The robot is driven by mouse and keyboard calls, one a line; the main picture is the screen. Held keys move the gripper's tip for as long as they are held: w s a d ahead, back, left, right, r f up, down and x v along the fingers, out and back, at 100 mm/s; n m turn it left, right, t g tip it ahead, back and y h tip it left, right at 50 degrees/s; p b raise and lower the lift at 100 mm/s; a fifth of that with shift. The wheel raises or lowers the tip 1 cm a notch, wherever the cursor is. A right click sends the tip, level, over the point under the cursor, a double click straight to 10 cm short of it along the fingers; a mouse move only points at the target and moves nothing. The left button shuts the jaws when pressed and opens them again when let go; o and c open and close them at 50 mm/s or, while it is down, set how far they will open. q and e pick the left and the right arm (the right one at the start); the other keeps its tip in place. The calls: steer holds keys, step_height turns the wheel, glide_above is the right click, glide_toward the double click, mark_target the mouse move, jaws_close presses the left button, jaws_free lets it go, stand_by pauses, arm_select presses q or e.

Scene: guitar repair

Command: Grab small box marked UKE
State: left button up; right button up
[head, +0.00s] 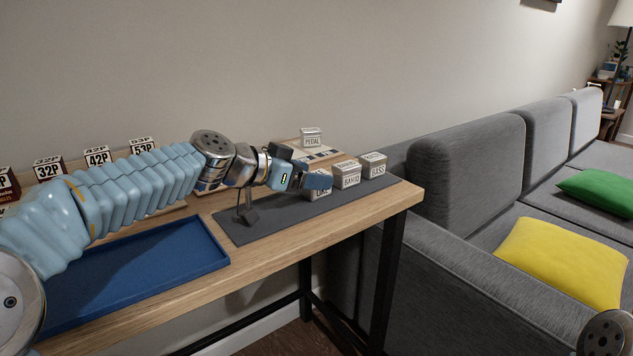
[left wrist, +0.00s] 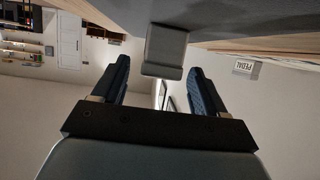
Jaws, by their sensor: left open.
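The small pale box marked UKE (head: 317,194) stands on the dark grey mat at the left end of a row of boxes. Its top and part of its label are hidden behind my left gripper (head: 317,181). In the left wrist view, which is upside down, a grey box (left wrist: 165,50) shows between and beyond the fingertips of the open left gripper (left wrist: 159,78). The fingers stand on either side of it with gaps visible. No label reads on that face. My right gripper is not in view.
The BANJO box (head: 346,175) and BASS box (head: 372,166) stand close to the right on the grey mat (head: 270,227). A PEDAL box (head: 311,137) stands behind. A blue tray (head: 140,268) lies at left. A grey sofa (head: 465,165) adjoins the table's right end.

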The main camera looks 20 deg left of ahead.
arm_select(q)
steer(key=c, duration=1.1)
steer(key=shift+r, duration=0.1)
